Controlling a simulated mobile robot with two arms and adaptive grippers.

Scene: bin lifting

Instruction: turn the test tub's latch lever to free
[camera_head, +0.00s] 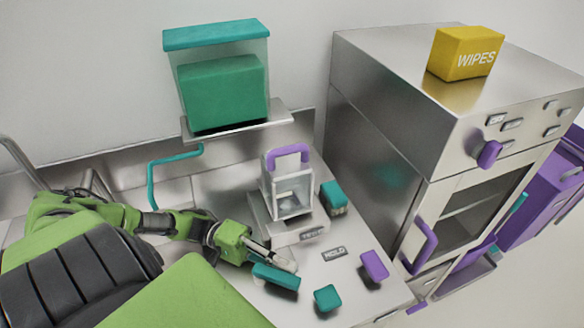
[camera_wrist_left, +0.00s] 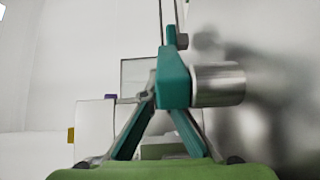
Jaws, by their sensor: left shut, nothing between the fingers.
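The test tub (camera_head: 284,205), a clear box with a purple handle (camera_head: 287,152), stands upright on a steel stand marked TEST. A teal bar (camera_head: 276,281), apparently the latch lever, lies in front of it, left of a plate marked HOLD (camera_head: 333,253). My left gripper (camera_head: 291,266) is shut and empty, with its fingers close above and behind the bar. In the left wrist view, its closed fingers (camera_wrist_left: 170,85) overlap teal parts beside a steel cylinder (camera_wrist_left: 222,84). I cannot tell whether they touch the lever. My right gripper is not in view.
A teal block (camera_head: 326,298), a purple block (camera_head: 374,265) and another teal block (camera_head: 334,197) stand on the steel worktop. A steel oven (camera_head: 385,150) with a yellow wipes box (camera_head: 466,54) rises at right. A teal-lidded bin (camera_head: 215,36) sits on a back shelf.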

